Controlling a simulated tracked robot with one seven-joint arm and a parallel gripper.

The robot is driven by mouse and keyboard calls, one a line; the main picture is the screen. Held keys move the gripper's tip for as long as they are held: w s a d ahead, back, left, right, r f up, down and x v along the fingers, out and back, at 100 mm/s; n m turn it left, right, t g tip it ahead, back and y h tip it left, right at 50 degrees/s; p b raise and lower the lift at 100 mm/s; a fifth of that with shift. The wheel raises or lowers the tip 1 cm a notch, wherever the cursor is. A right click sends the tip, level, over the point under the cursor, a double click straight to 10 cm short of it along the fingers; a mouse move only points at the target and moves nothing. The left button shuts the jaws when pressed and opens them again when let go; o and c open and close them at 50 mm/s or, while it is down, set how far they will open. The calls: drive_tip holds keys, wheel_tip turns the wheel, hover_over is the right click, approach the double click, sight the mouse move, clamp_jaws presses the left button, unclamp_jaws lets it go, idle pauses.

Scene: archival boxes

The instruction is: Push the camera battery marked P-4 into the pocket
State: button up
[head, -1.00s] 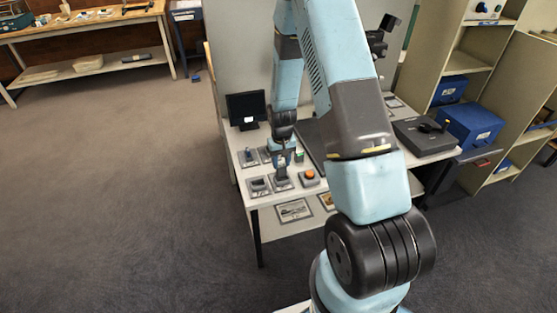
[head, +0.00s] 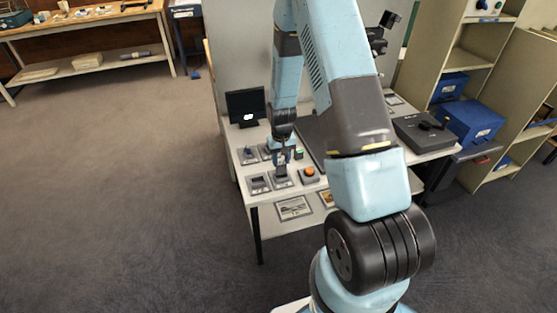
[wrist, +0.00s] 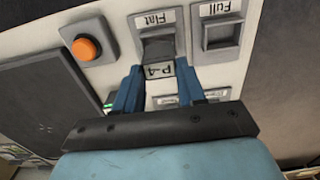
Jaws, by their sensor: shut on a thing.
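The camera battery marked P-4 (wrist: 160,69) is a small dark block between my fingertips in the wrist view, its lettering upside down. My gripper (wrist: 160,78) has two blue fingers and is shut on it. The battery's far end meets the grey pocket marked Flat (wrist: 170,19); how deep it sits in the pocket cannot be told. In the head view my gripper (head: 282,171) points down over the front row of holders on the table, and the battery is too small to make out there.
A pocket marked Full (wrist: 220,35) looks empty beside the Flat one. An orange button (wrist: 87,47) sits on the other side, also seen in the head view (head: 309,172). A black monitor (head: 246,106) stands at the table's back left. A dark grey case (head: 424,133) lies at the right.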

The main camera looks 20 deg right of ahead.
drive_tip(key=shift+f, duration=1.35)
idle(1.2)
drive_tip(key=o, duration=1.1)
drive_tip(key=shift+o, duration=0.2)
drive_tip(key=shift+r, duration=3.05)
